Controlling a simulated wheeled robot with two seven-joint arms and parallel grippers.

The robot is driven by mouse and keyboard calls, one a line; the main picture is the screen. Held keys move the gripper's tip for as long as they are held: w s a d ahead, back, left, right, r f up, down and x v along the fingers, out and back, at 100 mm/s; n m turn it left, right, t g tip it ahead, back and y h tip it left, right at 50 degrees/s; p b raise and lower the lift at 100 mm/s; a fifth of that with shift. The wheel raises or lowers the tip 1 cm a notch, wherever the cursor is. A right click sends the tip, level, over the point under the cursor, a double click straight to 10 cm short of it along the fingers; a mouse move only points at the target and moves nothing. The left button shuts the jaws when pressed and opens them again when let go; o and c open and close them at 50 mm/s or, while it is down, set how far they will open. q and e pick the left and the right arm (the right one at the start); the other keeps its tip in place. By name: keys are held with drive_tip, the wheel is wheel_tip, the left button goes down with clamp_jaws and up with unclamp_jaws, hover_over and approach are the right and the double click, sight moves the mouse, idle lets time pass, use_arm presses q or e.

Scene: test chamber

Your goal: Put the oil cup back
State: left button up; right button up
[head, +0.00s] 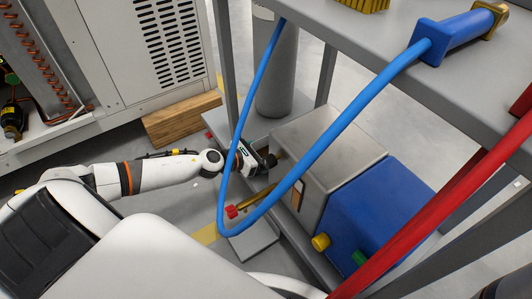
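My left arm comes in from the left, and its gripper (268,161) is at the left face of a grey metal box (328,148) on the lower shelf. The fingertips are dark and small. A small brownish part (279,157) shows at the tips against the box, and I cannot tell whether it is held. I cannot make out an oil cup for certain; it may be hidden by the gripper or the box. My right gripper is not in view.
A blue hose (345,117) loops down in front of the gripper from a blue fitting (452,36). A red hose (445,207) crosses at right. A blue box (384,208) adjoins the grey one. A brass pipe with a red handle (232,211) lies below the gripper.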

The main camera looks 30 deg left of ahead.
use_arm(q)
drive_tip(key=shift+r, duration=0.2)
drive_tip(key=shift+s+a, duration=0.15)
drive_tip(key=shift+s, duration=0.2)
drive_tip(key=p+v, duration=0.3)
drive_tip(key=v, duration=0.8)
drive_tip(key=shift+r, duration=0.1)
